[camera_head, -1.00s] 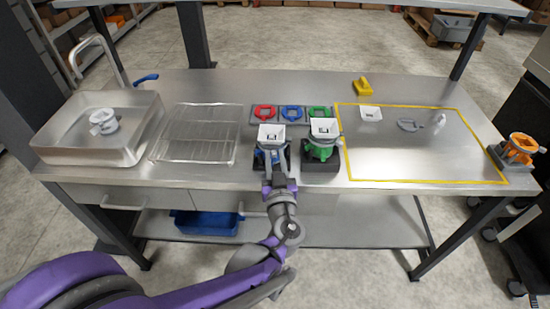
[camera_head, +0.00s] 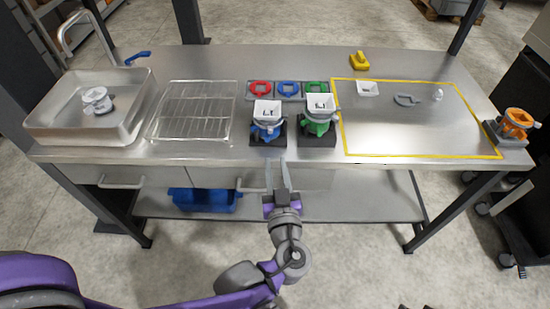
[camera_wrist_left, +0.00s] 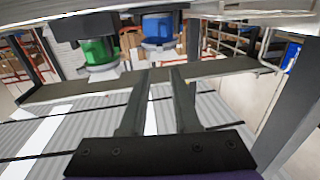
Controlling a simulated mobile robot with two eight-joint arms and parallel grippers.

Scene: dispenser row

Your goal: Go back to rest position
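My left gripper (camera_head: 278,178) is empty, its two fingers apart, in front of the table's front edge in the head view. Its fingers also show in the left wrist view (camera_wrist_left: 160,82), open with nothing between them. The blue dispenser with a white hopper (camera_head: 267,122) stands upright on its dark base on the table, beyond my fingertips and apart from them. The green dispenser (camera_head: 318,117) with a white hopper stands just right of it. Both also show in the left wrist view, blue (camera_wrist_left: 158,28) and green (camera_wrist_left: 97,50). My right gripper is not in view.
A metal basin (camera_head: 45,115) and a wire rack (camera_head: 190,112) are on the left of the table. Red, blue and green rings (camera_head: 288,88) lie behind the dispensers. A yellow-taped area (camera_head: 420,125) is on the right. An orange dispenser (camera_head: 516,122) stands at the right edge.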

